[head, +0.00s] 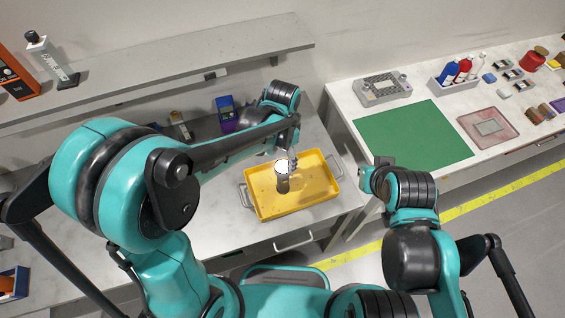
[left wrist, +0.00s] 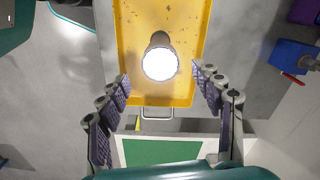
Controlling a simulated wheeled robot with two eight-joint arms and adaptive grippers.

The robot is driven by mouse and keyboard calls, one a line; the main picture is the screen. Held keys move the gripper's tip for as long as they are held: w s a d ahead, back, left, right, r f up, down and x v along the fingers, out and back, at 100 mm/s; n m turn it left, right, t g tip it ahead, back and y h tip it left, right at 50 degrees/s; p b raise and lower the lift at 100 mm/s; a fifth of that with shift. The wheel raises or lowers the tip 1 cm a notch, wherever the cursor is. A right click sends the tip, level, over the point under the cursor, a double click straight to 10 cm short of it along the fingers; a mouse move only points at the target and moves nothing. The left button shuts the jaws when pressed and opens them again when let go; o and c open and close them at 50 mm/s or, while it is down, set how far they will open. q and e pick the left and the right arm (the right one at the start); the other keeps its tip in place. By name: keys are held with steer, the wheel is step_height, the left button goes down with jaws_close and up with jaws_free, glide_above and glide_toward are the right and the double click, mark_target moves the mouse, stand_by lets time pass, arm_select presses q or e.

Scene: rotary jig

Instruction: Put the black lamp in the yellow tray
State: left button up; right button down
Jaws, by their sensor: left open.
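The black lamp (head: 283,184) stands upright inside the yellow tray (head: 318,200), its round lit white face pointing up. In the left wrist view the lamp (left wrist: 160,39) shows bright face on, over the yellow floor of the tray (left wrist: 130,60). My left gripper (head: 292,168) is at the lamp in the head view. In the left wrist view its fingers (left wrist: 162,82) are spread wide, one on each side below the lamp's face, with a gap to it on both sides.
The tray with metal handles (head: 244,195) sits on a grey bench. A purple and blue device (head: 226,112) stands behind it. A white table on the right holds a green mat (head: 414,136), a grey box (head: 382,90) and bottles (head: 462,70). A shelf (head: 150,70) runs along the wall.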

arm_select(q)
steer(key=s+a+r+n+t, duration=0.3)
steer(key=s+a+r+n, duration=0.1)
steer(key=a, duration=0.3)
steer(key=s+a+r+n+t, duration=0.4)
steer(key=s+a+r+n, duration=0.1)
steer(key=a+r+n, duration=0.1)
steer(key=shift+s+a+r, duration=0.25)
steer(key=shift+a+r, duration=0.45)
steer(key=shift+a, duration=0.2)
step_height(320, 180, down, 14)
steer(key=b, duration=1.3)
steer(key=shift+f+b, duration=0.2)
steer(key=shift+b, duration=0.2)
